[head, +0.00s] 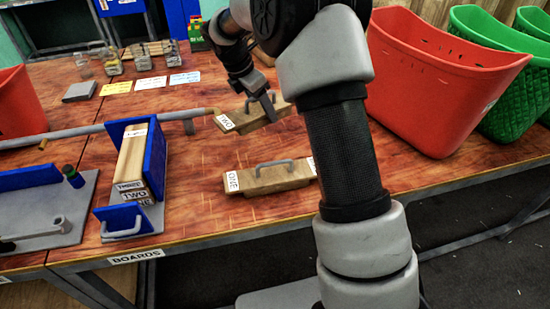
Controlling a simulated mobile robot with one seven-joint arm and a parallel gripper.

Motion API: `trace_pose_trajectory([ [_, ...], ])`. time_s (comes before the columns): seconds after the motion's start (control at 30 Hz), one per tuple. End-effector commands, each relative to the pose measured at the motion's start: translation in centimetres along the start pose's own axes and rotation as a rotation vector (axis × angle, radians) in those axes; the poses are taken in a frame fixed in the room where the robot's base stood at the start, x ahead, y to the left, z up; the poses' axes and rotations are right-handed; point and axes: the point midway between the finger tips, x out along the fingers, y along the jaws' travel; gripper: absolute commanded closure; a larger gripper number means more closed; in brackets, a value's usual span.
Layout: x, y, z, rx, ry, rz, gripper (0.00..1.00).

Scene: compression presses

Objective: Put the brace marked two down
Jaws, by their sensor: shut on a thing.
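The brace marked TWO (250,117) is a wooden block with a grey handle and a white label on its left end. My gripper (268,108) is shut on it at the right part of its handle. I cannot tell whether the brace touches the table or hangs just above it. A second wooden brace, marked ONE (272,178), with a grey handle, lies on the table nearer the front edge, apart from the first. My arm hides part of its right end.
A blue press (156,150) with labelled boards stands left of the braces. A long grey bar (100,130) runs behind it. Red (440,80) and green (500,70) bins stand at the right. The table (215,205) is bare around the brace marked ONE.

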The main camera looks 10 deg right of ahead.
Motion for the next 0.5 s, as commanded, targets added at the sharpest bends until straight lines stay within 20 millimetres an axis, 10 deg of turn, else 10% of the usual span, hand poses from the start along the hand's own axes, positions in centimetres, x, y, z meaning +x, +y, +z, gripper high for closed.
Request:
trace_pose_trajectory([
  [0.5, 6.4, 0.1, -2.7, -0.014, 0.001, 0.002, 0.9],
])
